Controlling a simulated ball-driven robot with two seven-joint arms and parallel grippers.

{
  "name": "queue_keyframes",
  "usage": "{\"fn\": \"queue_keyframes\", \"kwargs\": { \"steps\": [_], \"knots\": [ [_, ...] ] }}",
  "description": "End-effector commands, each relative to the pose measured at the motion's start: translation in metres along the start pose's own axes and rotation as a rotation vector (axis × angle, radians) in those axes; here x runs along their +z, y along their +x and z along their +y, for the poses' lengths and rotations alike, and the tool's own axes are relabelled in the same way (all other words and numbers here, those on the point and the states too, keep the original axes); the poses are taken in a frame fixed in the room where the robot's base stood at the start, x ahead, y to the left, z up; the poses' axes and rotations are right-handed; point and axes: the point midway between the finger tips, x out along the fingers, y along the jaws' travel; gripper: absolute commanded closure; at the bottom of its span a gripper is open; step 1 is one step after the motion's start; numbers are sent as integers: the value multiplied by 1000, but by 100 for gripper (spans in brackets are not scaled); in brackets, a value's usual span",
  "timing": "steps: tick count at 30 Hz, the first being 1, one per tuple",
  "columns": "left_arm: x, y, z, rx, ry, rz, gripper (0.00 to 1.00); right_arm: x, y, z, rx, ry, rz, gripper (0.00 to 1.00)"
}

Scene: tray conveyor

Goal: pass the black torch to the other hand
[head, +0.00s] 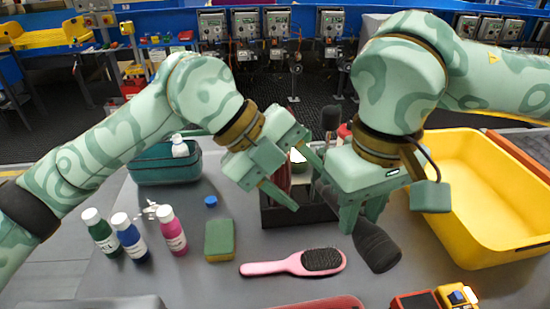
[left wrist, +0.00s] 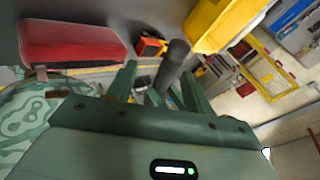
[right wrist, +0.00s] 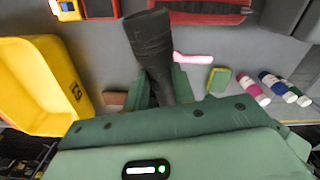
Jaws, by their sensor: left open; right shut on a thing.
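The black torch (head: 376,245) is held by my right gripper (head: 362,210), shut around it; one thick end sticks out toward the front right, tilted, above the table. The torch also shows between the fingers in the right wrist view (right wrist: 150,45). My left gripper (head: 300,180) is open and empty, to the left of my right gripper, its fingers pointing toward it. In the left wrist view, the torch (left wrist: 172,65) appears between the left fingers (left wrist: 160,90), apart from them as far as I can tell. My right gripper hides part of the torch.
A pink hairbrush (head: 280,264), a sponge (head: 219,240), a blue cap (head: 211,201) and several bottles (head: 172,230) lie or stand at left and front. A yellow bin (head: 475,200) is at right, a teal bin (head: 160,170) at back left. A dark box (head: 290,215) stands behind the grippers.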

Motion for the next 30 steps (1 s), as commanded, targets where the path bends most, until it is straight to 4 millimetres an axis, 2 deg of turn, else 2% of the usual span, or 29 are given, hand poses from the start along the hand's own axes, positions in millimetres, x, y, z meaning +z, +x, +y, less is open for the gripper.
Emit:
{"fn": "queue_keyframes", "kwargs": {
  "steps": [3, 9, 19, 24, 25, 28, 29, 30],
  "knots": [
    [-1, 22, 0, 1, -1, 3, 49, 0, 0, 0, 0, 0, 1, 100],
    [0, 42, 1, 2, -2, 3, 49, 0, -1, 0, -1, -1, 4, 100],
    [0, 45, 1, 4, -3, 2, 48, -1, -1, 0, 0, 1, 5, 100],
    [0, 45, 2, 6, -5, 3, 95, -1, -2, 1, 1, 4, 6, 100],
    [0, 45, 2, 7, -5, 3, 100, -1, -2, 1, 1, 5, 7, 100],
    [0, 46, 3, 10, -7, 4, 100, -2, -2, 2, 2, 9, 8, 100],
    [0, 45, 3, 10, -6, 5, 100, -2, -2, 2, 2, 10, 9, 67],
    [0, 46, 4, 10, -6, 5, 100, -2, -2, 2, 2, 11, 9, 56]
  ]
}}
